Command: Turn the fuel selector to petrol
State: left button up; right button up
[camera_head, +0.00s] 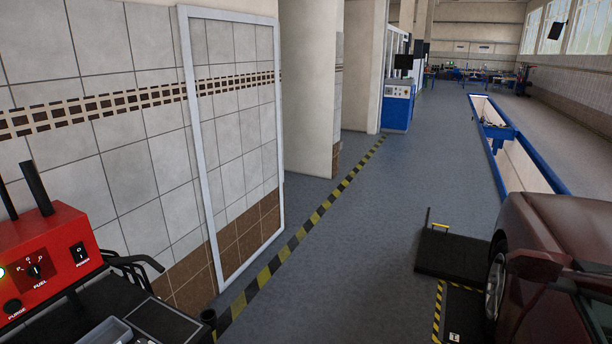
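The fuel selector (35,271) is a small black knob on the sloping front of a red control box (60,237) at the lower left, above the word FUEL. Small letters are printed around its upper side, too small to read surely. Which letter the knob points to I cannot tell. Neither of my grippers shows in the head view, and nothing touches the knob.
Beside the selector are a black PURGE knob (13,306) and a black POWER switch (80,253). Black posts (36,188) rise from the box. A black cart top with a grey tray (105,332) lies below. A dark red car (555,262) stands at right; the middle floor is clear.

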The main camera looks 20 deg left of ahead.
aim_at(33, 270)
jog(key=u, duration=0.95)
jog(key=i, duration=0.9)
jog(key=u, duration=0.8)
